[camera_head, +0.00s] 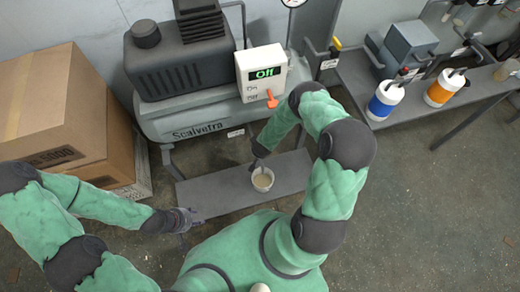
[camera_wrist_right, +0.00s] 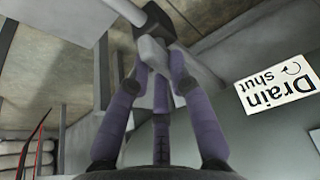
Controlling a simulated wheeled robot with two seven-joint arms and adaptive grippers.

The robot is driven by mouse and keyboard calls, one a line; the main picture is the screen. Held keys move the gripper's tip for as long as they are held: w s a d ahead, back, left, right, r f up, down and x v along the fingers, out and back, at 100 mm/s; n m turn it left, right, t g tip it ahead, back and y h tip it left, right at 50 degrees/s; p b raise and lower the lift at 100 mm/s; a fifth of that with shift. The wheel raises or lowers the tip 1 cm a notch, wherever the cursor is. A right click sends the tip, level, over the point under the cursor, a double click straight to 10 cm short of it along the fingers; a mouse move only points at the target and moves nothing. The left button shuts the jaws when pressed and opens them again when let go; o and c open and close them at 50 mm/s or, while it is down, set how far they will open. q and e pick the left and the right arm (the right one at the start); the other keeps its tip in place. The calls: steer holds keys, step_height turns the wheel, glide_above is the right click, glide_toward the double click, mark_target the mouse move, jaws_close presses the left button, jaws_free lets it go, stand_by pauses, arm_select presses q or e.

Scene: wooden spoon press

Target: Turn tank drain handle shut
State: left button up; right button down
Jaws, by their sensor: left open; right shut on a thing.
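The grey tank (camera_head: 190,122) of the machine stands at the back, with a small white label (camera_head: 236,133) under it. In the right wrist view, this label reads "Drain shut" with a turning arrow (camera_wrist_right: 277,84). My right gripper (camera_wrist_right: 154,62) has its fingers closed around the grey drain handle (camera_wrist_right: 152,50) below the tank. The handle's exact angle is hard to tell. In the head view, the handle is hidden by my right arm. A white cup (camera_head: 263,180) with beige liquid stands below. My left gripper (camera_head: 186,219) is open and empty at the lower left.
The cup stands on a grey low platform (camera_head: 208,194). Cardboard boxes (camera_head: 60,100) stand at the left. A bench at the right holds blue (camera_head: 385,100) and orange (camera_head: 445,88) containers.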

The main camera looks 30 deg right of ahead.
steer(key=m+p, duration=0.1)
steer(key=m+h, duration=0.1)
steer(key=m, duration=0.1)
steer(key=shift+a+r+m+g+p, duration=0.1)
steer(key=shift+a+m+g+p, duration=0.1)
steer(key=shift+m+g+p, duration=0.15)
steer(key=m, duration=0.2)
steer(key=m+g+h+p, duration=0.1)
steer(key=m, duration=0.1)
steer(key=shift+a+m+g+p, duration=0.1)
steer(key=shift+m+g+p, duration=0.15)
steer(key=shift+p, duration=0.05)
steer(key=m+g, duration=0.1)
steer(key=m, duration=0.2)
steer(key=shift+w+a+m+h+p, duration=0.1)
steer(key=shift+m+h+p, duration=0.2)
steer(key=shift+p, duration=0.05)
steer(key=m+g, duration=0.2)
steer(key=m, duration=0.2)
steer(key=shift+m, duration=0.3)
steer(key=c, duration=1.1)
jaws_free()
steer(key=shift+w, duration=0.1)
